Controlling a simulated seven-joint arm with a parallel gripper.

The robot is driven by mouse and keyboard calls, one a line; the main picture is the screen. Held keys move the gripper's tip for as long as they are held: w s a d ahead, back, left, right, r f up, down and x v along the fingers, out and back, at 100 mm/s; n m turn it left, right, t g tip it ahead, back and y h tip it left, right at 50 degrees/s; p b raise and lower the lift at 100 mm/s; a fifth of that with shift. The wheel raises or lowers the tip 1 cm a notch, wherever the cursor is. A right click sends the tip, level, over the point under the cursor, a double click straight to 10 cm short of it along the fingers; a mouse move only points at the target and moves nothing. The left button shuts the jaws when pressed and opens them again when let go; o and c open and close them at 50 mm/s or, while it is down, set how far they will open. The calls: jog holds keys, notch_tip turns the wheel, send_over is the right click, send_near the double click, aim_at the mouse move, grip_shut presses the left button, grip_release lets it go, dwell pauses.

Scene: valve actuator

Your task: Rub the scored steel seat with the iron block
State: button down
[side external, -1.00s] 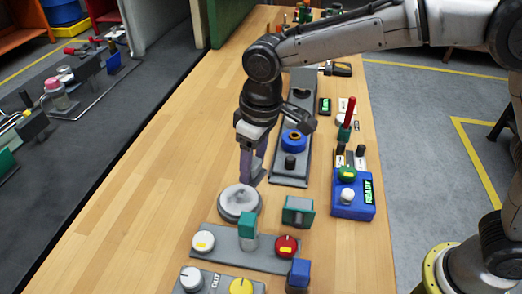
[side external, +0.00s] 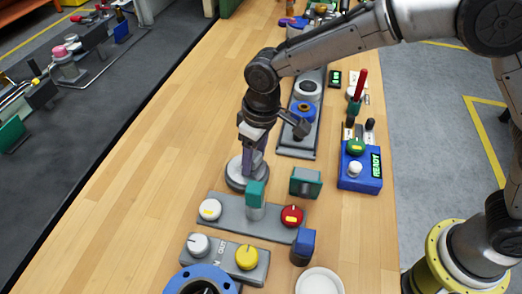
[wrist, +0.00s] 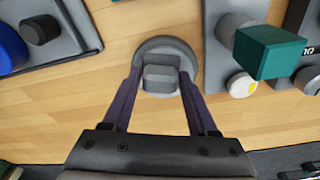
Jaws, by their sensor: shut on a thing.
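The steel seat (wrist: 184,49) is a round grey disc lying on the wooden bench, seen from above in the wrist view. It also shows in the side view (side external: 235,178), partly hidden by the fingers. The iron block (wrist: 160,78) is a small dark grey block over the disc. My gripper (wrist: 159,80) has its purple fingers on both sides of the block and is shut on it. In the side view my gripper (side external: 257,168) points down at the disc. The block's underside is hidden, so I cannot tell whether it touches the disc. Scoring is not clear.
A grey plate with a teal-topped post (side external: 256,193) and red knob (side external: 292,215) stands close in front. A teal block (side external: 306,182) and blue READY box (side external: 360,172) are to the right. Bare bench lies left of the disc.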

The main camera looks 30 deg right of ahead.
jog(key=shift+w+a, duration=1.95)
jog(key=shift+a, duration=0.05)
jog(key=s+d, duration=0.5)
jog(key=shift+s+a, duration=0.15)
jog(key=shift+s, duration=0.2)
jog(key=shift+w+a, duration=2.45)
jog(key=shift+w, duration=0.15)
jog(key=shift+s+d, duration=2.4)
jog(key=shift+d, duration=0.05)
jog(key=shift+s+r, duration=0.1)
jog(key=shift+r, duration=0.05)
notch_tip(320, 180, up, 8)
